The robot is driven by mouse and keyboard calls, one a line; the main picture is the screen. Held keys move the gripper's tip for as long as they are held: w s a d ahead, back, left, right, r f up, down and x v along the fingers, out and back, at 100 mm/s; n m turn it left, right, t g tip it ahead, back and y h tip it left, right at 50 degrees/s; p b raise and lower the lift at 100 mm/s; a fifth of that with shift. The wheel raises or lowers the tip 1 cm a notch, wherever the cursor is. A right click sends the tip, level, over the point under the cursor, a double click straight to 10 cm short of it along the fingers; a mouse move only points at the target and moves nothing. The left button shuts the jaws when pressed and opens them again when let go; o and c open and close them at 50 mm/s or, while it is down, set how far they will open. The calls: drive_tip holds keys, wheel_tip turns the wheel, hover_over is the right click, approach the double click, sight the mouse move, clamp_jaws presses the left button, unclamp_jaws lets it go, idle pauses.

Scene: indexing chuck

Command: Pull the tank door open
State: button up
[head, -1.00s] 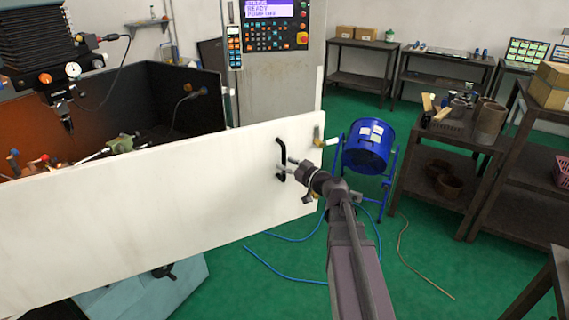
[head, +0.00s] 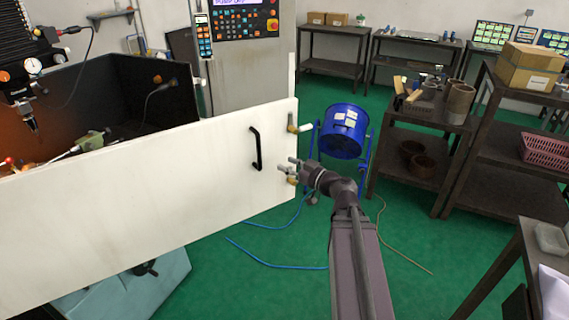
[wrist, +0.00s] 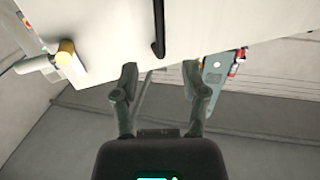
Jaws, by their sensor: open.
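The tank door (head: 170,180) is a long white panel across the front of the dark tank (head: 100,95). It stands ajar, with a gap behind its right end. Its black bar handle (head: 256,148) is upright near that end. My gripper (head: 293,170) is open and empty, to the right of the handle and apart from it, near the door's right edge. In the wrist view the door (wrist: 110,30) fills the top and the handle (wrist: 158,30) ends just above and between the open fingers (wrist: 160,75). The handle's far end is out of that view.
Brass-coloured fittings (head: 292,128) sit on the door's right edge. Dark shelves (head: 425,140) stand to the right. Blue hoses (head: 275,262) lie on the green floor, which is otherwise mostly clear.

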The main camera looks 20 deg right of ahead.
drive_tip(key=c, duration=0.5)
drive_tip(key=shift+a+f, duration=0.15)
drive_tip(key=shift+a, duration=0.1)
clamp_jaws()
drive_tip(key=s+a+f+g, duration=0.3)
drive_tip(key=a+f+g, duration=0.5)
drive_tip(key=a+f, duration=0.25)
drive_tip(key=s+a+f+m+g+h, duration=0.1)
drive_tip(key=s+f+m+g+h, duration=0.4)
drive_tip(key=s+f+g+h, duration=0.2)
drive_tip(key=shift+s+a+f+m+g+h, duration=0.3)
drive_tip(key=shift+s+f+m+h, duration=0.1)
drive_tip(key=shift+s+h, duration=0.6)
